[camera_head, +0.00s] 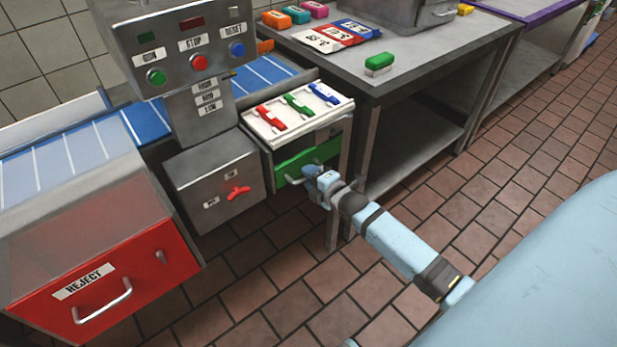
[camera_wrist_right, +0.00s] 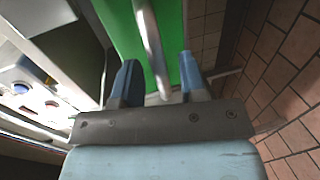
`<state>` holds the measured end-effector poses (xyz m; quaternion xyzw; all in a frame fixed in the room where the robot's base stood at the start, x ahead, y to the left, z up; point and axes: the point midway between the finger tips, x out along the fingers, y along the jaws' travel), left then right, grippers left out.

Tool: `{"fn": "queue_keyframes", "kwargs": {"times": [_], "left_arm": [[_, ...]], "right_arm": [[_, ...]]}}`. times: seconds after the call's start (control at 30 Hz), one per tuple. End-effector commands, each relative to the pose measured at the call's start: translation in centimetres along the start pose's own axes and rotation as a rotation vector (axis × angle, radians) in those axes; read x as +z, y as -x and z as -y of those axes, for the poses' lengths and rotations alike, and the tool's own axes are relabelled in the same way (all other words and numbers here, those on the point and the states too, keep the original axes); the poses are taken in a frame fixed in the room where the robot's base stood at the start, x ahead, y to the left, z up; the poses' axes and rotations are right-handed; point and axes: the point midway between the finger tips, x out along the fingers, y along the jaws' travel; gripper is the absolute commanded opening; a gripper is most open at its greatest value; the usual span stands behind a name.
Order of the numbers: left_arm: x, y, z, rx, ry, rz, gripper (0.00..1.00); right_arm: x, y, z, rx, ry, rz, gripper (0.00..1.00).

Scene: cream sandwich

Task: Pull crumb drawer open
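The green drawer front (camera_head: 292,167), likely the crumb drawer, sits under a white panel with three coloured levers. It appears shut. In the right wrist view the green front (camera_wrist_right: 115,22) fills the upper middle, with a metal bar handle (camera_wrist_right: 150,42) crossing it. My right gripper (camera_head: 314,177) is at the drawer's handle. In the wrist view its blue fingers (camera_wrist_right: 158,78) are spread apart, with the handle bar between them and a gap visible on both sides. I cannot tell whether either finger touches the bar. My left gripper is not in view.
A red REJECT bin (camera_head: 140,262) with a handle stands at the left front. A grey box (camera_head: 205,180) with a red knob is left of the drawer. The lever panel (camera_head: 328,112) is above it. A metal table (camera_head: 420,60) stands behind right. The tiled floor at right is clear.

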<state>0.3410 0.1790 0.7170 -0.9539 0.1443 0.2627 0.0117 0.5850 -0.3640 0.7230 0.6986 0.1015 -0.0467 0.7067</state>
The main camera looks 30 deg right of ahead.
Motion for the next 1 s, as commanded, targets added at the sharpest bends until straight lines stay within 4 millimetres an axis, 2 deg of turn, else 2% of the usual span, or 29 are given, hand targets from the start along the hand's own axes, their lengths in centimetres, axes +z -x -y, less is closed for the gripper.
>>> {"fn": "queue_keyframes", "kwargs": {"times": [0.13,0.43,0.47,0.6,0.87,1.0], "left_arm": [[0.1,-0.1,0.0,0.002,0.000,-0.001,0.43],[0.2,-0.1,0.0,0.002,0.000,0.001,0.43],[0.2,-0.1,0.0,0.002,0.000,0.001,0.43],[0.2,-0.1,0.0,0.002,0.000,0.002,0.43],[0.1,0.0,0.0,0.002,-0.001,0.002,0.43],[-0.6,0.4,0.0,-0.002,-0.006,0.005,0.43]], "right_arm": [[0.0,-1.1,0.0,0.000,-0.001,0.000,0.39],[0.0,-1.3,0.0,0.000,0.000,0.000,0.39],[0.0,-1.3,0.0,0.000,0.000,0.000,0.34],[0.0,-1.3,0.0,0.000,0.000,0.000,0.02],[0.0,-1.0,0.0,-0.001,0.000,0.000,0.00],[0.0,0.3,0.0,-0.003,0.001,-0.001,0.00]]}}
